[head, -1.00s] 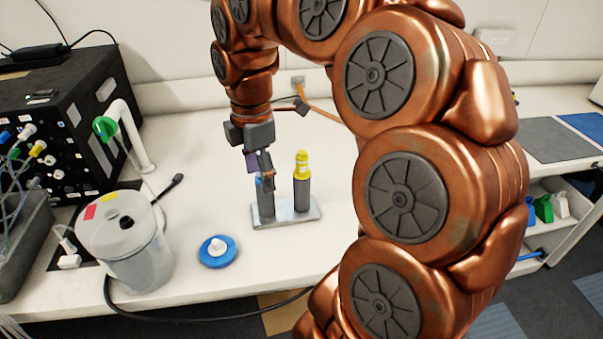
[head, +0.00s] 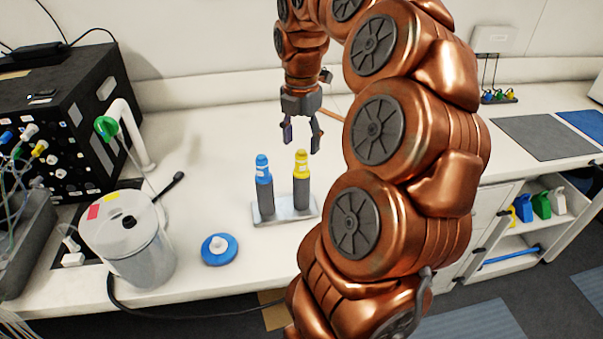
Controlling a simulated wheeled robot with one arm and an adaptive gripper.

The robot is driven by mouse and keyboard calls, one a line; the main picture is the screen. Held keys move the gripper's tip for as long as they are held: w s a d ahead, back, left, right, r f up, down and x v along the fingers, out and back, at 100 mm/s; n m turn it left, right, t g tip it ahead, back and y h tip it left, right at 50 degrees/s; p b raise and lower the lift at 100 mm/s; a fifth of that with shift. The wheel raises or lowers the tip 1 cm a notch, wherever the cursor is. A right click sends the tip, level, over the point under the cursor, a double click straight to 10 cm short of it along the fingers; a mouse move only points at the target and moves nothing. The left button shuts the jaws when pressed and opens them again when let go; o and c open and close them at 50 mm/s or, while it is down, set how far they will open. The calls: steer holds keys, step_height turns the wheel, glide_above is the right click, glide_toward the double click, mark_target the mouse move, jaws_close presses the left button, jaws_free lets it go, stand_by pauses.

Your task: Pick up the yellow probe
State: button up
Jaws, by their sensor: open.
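The yellow probe (head: 302,183) stands upright in a small grey holder (head: 268,219) on the white bench. It has a yellow top and a dark grey lower body. A blue-topped probe (head: 264,187) stands upright beside it on the left in the same holder. My gripper (head: 301,143) is open and empty, fingers pointing down. In the picture its fingertips sit just above the yellow probe's top; whether they are over it or behind it I cannot tell.
A blue disc with a white knob (head: 219,249) lies on the bench left of the holder. A clear lidded container (head: 128,245) and a black box with cables (head: 65,115) stand farther left. Open shelves (head: 528,230) with coloured items are at the right.

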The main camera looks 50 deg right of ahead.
mark_target(301, 151)
steer(key=shift+w+d+f+p, duration=0.15)
steer(key=shift+f+p, duration=0.9)
steer(key=shift+f, duration=1.5)
steer(key=shift+c, duration=0.4)
jaws_close()
